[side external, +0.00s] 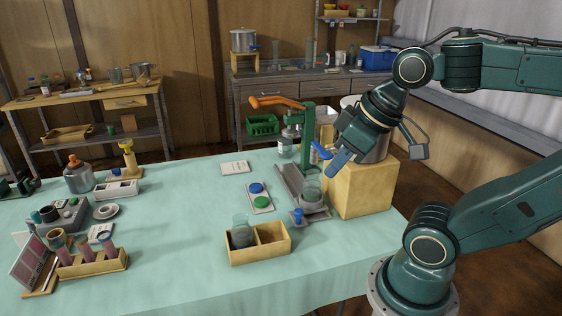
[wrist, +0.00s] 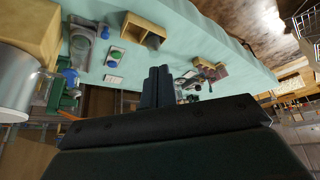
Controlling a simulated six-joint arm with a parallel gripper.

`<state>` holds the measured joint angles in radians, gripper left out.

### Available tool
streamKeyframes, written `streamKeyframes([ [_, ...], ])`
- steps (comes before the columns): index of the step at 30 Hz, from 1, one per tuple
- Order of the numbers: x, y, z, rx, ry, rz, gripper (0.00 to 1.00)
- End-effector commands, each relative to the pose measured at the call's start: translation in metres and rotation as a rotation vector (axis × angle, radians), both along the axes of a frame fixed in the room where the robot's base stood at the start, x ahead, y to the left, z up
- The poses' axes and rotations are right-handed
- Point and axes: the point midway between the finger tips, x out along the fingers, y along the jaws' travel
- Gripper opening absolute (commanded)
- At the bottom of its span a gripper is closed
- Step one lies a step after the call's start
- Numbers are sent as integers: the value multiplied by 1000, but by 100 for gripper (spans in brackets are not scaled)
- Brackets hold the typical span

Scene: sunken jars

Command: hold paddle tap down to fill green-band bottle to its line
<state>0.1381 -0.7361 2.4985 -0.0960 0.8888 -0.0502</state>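My gripper (side external: 338,164) is in front of the large metal urn (side external: 372,146), its fingers together and nothing seen between them. The fingers also show together in the wrist view (wrist: 157,84). The blue paddle tap (side external: 321,150) is just left of and above the fingertips; I cannot tell whether they touch. In the wrist view the blue tap (wrist: 70,75) lies left of the fingers. A clear glass vessel (side external: 312,187) stands on a grey tray below the tap. Another clear vessel (side external: 240,232) stands in the left compartment of a wooden box. I cannot make out a green band or fill line on either.
The urn stands on a wooden block (side external: 362,187). A green stand with an orange lever (side external: 276,102) rises behind the tray. A plate with blue and green discs (side external: 259,196) lies left of the tray. The divided wooden box (side external: 259,256) is in front.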

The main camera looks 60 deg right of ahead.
Motion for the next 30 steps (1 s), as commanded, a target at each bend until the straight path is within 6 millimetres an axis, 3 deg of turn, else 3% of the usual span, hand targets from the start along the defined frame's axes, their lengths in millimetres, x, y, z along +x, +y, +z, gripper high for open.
streamKeyframes([
  [30,12,-29,-1,-10,-13,-4,0],
])
